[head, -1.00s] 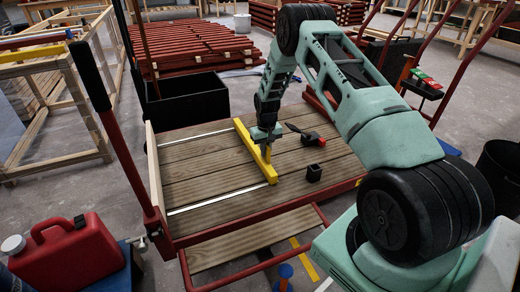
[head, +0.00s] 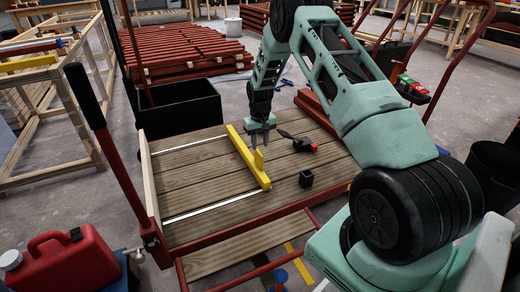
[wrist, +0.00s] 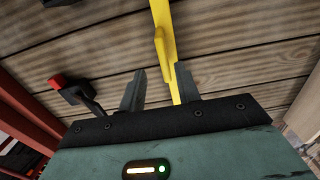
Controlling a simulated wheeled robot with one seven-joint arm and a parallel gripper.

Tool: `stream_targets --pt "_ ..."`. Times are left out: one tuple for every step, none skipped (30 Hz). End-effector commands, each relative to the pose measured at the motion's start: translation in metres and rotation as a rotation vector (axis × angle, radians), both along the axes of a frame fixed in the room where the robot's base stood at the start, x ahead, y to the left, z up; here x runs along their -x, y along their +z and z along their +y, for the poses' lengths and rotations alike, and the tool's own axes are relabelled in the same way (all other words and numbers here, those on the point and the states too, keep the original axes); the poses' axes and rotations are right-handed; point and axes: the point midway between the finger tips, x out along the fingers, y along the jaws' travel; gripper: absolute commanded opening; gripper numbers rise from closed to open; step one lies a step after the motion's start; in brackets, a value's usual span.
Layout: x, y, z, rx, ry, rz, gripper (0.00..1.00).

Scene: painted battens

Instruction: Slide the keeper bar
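The keeper bar (head: 247,156) is a yellow bar lying across two pale metal rails on a wooden-slatted cart deck (head: 195,180), at the rails' right-hand ends. A short yellow tab (head: 258,160) stands up from it. My gripper (head: 259,146) is close to the tab, with its fingertips just above and behind it in the head view. In the wrist view my gripper (wrist: 160,88) has its two fingers well apart with nothing held. The bar (wrist: 167,22) runs down the wrist view and passes partly behind the right finger. Its lower end is hidden by my gripper body.
A black tool with a red end (head: 302,144) and a small black cube (head: 306,178) lie on the deck right of the bar. A light wooden board (head: 149,180) edges the deck's left side. A black bin (head: 183,108) stands behind. The deck between the rails is clear.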

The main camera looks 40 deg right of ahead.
Motion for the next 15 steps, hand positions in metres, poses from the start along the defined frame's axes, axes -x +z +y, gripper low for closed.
stream_targets --pt "-0.001 0.019 0.000 0.002 0.000 -0.004 0.33" --pt "-0.001 0.026 0.000 0.002 0.000 -0.003 0.33" --pt "-0.001 0.035 -0.001 0.002 0.000 -0.003 0.33" --pt "0.000 0.042 -0.001 0.002 0.000 -0.003 0.33" --pt "0.000 0.048 -0.001 0.002 0.000 -0.003 0.33" --pt "0.000 0.057 -0.001 0.002 0.000 -0.003 0.33" --pt "0.000 0.063 -0.001 0.002 0.000 -0.003 0.33" --pt "0.000 0.068 -0.001 0.001 0.000 -0.001 0.33" --pt "0.000 0.075 -0.001 0.002 0.000 -0.002 0.33" --pt "0.000 0.079 -0.001 0.002 0.000 -0.002 0.33" --pt "0.000 0.083 -0.001 0.002 0.000 -0.002 0.33" --pt "0.000 0.088 -0.001 0.001 0.000 -0.001 0.33" --pt "0.000 0.091 -0.001 0.001 -0.001 -0.001 0.33" --pt "0.000 0.093 -0.001 0.001 0.000 0.000 0.33" --pt "0.000 0.096 -0.001 0.001 0.000 0.000 0.33"
